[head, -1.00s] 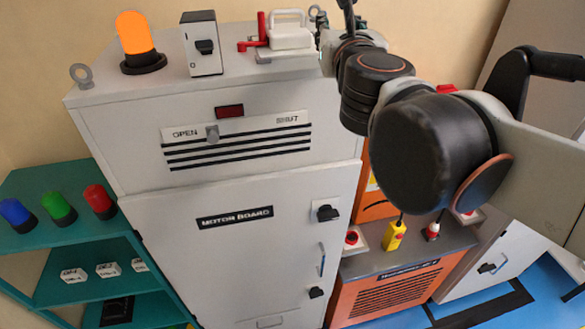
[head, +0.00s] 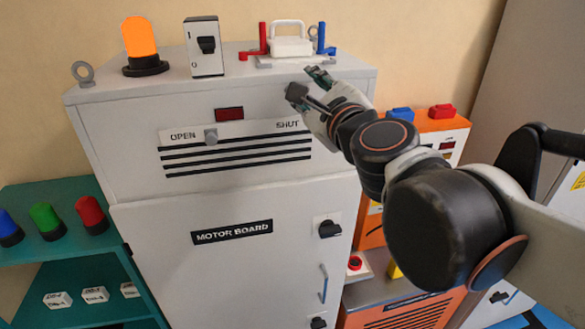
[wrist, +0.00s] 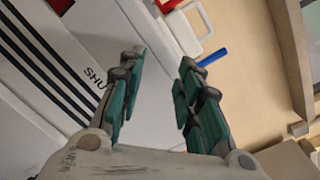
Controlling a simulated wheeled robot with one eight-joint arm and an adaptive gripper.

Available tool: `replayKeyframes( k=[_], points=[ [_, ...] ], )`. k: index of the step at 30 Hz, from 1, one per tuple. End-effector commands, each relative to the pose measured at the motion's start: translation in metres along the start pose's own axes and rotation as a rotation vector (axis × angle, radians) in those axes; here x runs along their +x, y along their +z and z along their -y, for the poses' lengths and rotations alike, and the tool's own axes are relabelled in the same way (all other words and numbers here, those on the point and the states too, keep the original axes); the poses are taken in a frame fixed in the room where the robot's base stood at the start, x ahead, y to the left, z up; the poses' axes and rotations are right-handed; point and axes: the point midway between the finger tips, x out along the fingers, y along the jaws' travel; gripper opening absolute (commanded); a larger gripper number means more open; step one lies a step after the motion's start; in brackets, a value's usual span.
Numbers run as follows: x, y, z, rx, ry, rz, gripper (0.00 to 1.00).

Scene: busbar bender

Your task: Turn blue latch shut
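The blue latch (head: 322,40) is on top of the grey cabinet, at the right side of a white block with a handle (head: 290,40). Its bar stands upright. Part of it shows as a blue bar in the wrist view (wrist: 212,57), beyond the right finger. The red latch (head: 262,38) stands on the block's left side. My gripper (head: 308,84) is in front of the cabinet's upper front edge, below and apart from the blue latch. In the wrist view, its two teal fingers (wrist: 160,62) are spread, with nothing between them.
An orange lamp (head: 139,42) and a switch box (head: 204,46) stand on the cabinet top to the left. A slider knob (head: 211,136) sits on the OPEN/SHUT panel below. An orange unit (head: 440,130) stands to the right, behind my arm.

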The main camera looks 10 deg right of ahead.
Motion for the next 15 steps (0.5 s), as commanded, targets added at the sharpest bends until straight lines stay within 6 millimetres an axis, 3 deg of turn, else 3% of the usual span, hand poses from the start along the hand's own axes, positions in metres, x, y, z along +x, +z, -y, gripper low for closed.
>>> replayKeyframes(
  k=[3, 15],
  points=[
    [-0.004, -0.012, -0.023, -0.117, 0.041, 0.014, 0.32],
    [-0.018, -0.045, -0.082, -0.477, 0.169, 0.056, 0.32]
  ],
)
